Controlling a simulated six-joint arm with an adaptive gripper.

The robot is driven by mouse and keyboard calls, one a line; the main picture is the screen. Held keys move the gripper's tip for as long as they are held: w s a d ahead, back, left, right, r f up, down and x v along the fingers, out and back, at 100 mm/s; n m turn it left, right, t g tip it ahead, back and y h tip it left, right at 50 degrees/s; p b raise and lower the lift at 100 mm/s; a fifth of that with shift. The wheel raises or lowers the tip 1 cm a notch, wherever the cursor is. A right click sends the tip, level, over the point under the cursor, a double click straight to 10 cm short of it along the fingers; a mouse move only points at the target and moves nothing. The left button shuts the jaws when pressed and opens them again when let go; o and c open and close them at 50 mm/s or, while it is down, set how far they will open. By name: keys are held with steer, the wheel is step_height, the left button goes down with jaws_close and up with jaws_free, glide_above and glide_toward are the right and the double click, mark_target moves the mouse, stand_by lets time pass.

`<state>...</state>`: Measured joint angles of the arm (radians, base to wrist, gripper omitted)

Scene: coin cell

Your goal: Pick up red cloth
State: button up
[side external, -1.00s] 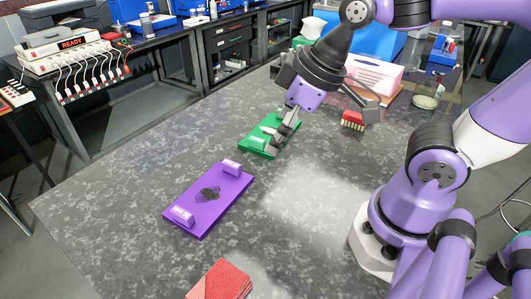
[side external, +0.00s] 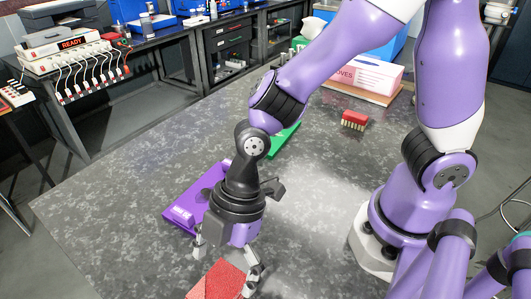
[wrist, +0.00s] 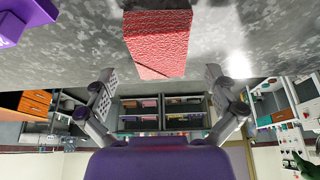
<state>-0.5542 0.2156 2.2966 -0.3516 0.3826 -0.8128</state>
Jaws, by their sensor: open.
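The red cloth (side external: 218,281) lies on the grey speckled table at the bottom of the side external view, cut off by the frame's lower edge. In the wrist view the red cloth (wrist: 158,42) is a textured red block shape at the top centre, between and beyond the fingers. My gripper (side external: 225,264) is open, pointing down close to the cloth, with one finger to its left and the other at its right edge in the picture. In the wrist view my gripper (wrist: 160,92) has its fingers wide apart and empty. I cannot tell whether a finger touches the cloth.
A purple plate (side external: 185,210) lies behind my gripper, partly hidden by it. A green plate (side external: 284,142) is farther back, mostly hidden by my arm. A red brush-like block (side external: 354,119) and a pink glove box (side external: 367,75) stand at the back. The table's left side is clear.

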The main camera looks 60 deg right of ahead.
mark_target(220, 283)
steer(key=shift+x, duration=1.55)
steer(key=shift+d, duration=0.1)
steer(key=c, duration=1)
steer(key=shift+o, duration=0.3)
steer(key=shift+r, duration=0.5)
step_height(220, 283, up, 3)
steer(key=shift+f, duration=0.1)
steer(key=s+a+r, duration=0.2)
steer(key=s+r, duration=0.5)
steer(key=s, duration=0.4)
steer(key=shift+s, duration=0.25)
steer(key=shift+r, duration=0.15)
